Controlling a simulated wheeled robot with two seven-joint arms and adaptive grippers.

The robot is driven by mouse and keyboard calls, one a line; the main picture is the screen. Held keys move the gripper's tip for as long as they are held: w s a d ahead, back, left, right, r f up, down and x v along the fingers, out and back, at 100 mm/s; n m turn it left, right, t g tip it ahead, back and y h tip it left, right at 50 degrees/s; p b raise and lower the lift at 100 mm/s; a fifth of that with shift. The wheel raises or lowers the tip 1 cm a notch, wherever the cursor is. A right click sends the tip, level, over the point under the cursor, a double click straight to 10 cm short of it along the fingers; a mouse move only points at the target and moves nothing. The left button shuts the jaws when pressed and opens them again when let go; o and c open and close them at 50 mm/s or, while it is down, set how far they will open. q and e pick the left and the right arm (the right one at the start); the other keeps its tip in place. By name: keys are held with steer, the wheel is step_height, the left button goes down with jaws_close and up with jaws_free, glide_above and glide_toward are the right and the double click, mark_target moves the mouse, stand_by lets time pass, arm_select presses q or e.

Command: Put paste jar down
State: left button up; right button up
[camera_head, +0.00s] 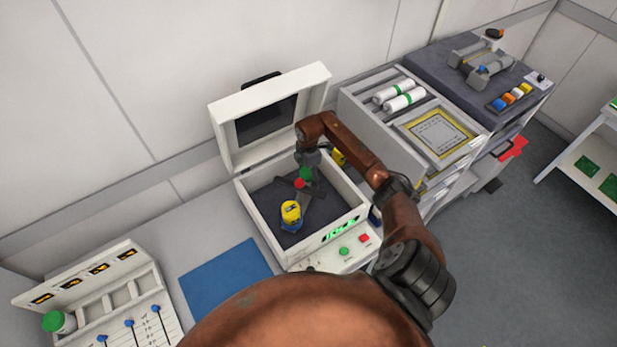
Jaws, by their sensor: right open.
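A small jar-shaped item with a yellow top and a blue base (291,216) stands upright on the dark floor inside the open white box machine (254,221). I cannot tell for certain which is the paste jar. My right gripper (297,190) points down into the machine, open, behind the yellow and blue item and apparently apart from it. Green and red parts show at this gripper. My left gripper is not in view.
The machine's raised lid (221,125) stands behind my right gripper. A blue mat (225,279) lies bare on the bench to its left. A grey trolley (362,100) with white rolls (404,98) stands to the right.

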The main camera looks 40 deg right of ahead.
step_height(320, 180, up, 11)
steer(key=shift+r+b, duration=0.1)
steer(key=shift+b, duration=0.6)
steer(key=shift+s, duration=0.15)
